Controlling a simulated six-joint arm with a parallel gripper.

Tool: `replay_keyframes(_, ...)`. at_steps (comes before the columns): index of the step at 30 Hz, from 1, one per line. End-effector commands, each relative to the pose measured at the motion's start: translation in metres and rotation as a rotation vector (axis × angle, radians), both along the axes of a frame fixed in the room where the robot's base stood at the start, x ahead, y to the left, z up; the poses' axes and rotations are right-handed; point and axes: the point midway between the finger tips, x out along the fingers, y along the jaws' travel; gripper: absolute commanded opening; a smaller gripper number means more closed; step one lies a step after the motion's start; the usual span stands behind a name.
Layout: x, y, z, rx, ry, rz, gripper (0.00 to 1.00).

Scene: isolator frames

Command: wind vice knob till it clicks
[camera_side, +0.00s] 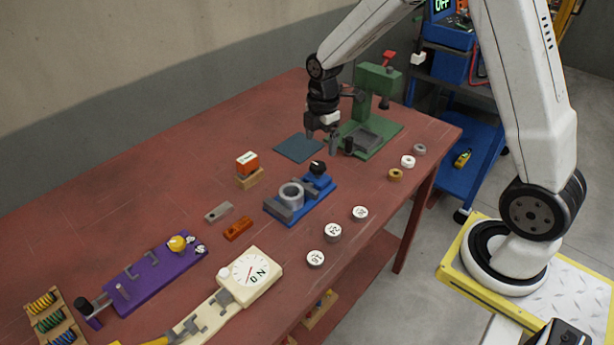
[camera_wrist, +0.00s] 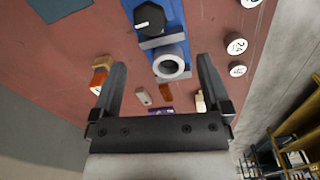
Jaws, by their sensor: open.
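The blue vice (camera_side: 325,187) stands on the red table with a grey ring (camera_side: 291,193) between its grey jaws. Its black knob (camera_side: 318,167) sits at the far right end; the knob (camera_wrist: 149,18) also shows near the top of the wrist view, with a white pointer line. My gripper (camera_side: 340,144) is open and empty, above the table beyond the knob and apart from the vice. In the wrist view my gripper (camera_wrist: 162,64) has its fingers wide apart, with the ring (camera_wrist: 168,64) seen between them.
A green press (camera_side: 372,110) stands close behind my gripper, beside a dark blue mat (camera_side: 298,148). An orange box (camera_side: 247,163) on a wooden block is left of the vice. White round weights (camera_side: 360,213) lie along the front edge. A dial gauge (camera_side: 250,272) and purple fixture (camera_side: 150,275) are nearer.

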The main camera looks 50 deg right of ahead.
Motion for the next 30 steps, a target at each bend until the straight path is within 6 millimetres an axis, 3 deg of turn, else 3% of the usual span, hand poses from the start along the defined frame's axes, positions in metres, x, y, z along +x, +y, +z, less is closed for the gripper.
replay_keyframes(7, 0.013, -0.009, -0.004, 0.001, 0.023, 0.153, 0.98)
replay_keyframes(19, 0.013, -0.009, -0.011, 0.002, 0.027, 0.17, 0.98)
replay_keyframes(30, 0.013, -0.009, -0.049, 0.002, 0.027, 0.169, 0.98)
